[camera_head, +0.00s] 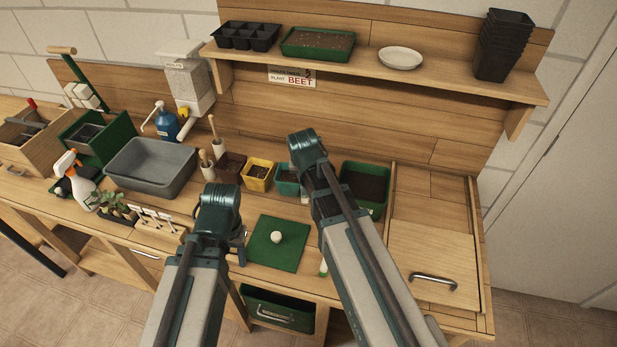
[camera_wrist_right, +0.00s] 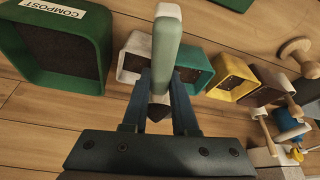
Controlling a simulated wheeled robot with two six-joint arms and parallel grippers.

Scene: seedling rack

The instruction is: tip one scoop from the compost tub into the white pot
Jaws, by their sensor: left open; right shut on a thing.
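The green compost tub (camera_head: 378,208) stands right of my right arm, dark compost inside; its label shows in the right wrist view (camera_wrist_right: 54,9). The white pot (camera_wrist_right: 134,43) stands between the tub and a teal pot (camera_wrist_right: 192,52); its inside is partly hidden by the tool and finger. My right gripper (camera_wrist_right: 159,101) is shut on a scoop-like tool (camera_wrist_right: 163,55) with a pale green, white-ended handle and dark tip; I cannot tell its load. In the head view my right arm hides this gripper. My left gripper (camera_head: 240,246) is open and empty beside the green mat (camera_head: 262,258).
Yellow (camera_head: 258,182) and brown (camera_head: 229,168) pots stand left of the teal pot. A grey basin (camera_head: 150,172) is farther left. A white ball (camera_head: 276,237) lies on the mat. A handled wooden board (camera_head: 435,258) is at right; the shelf (camera_head: 380,75) overhangs the back.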

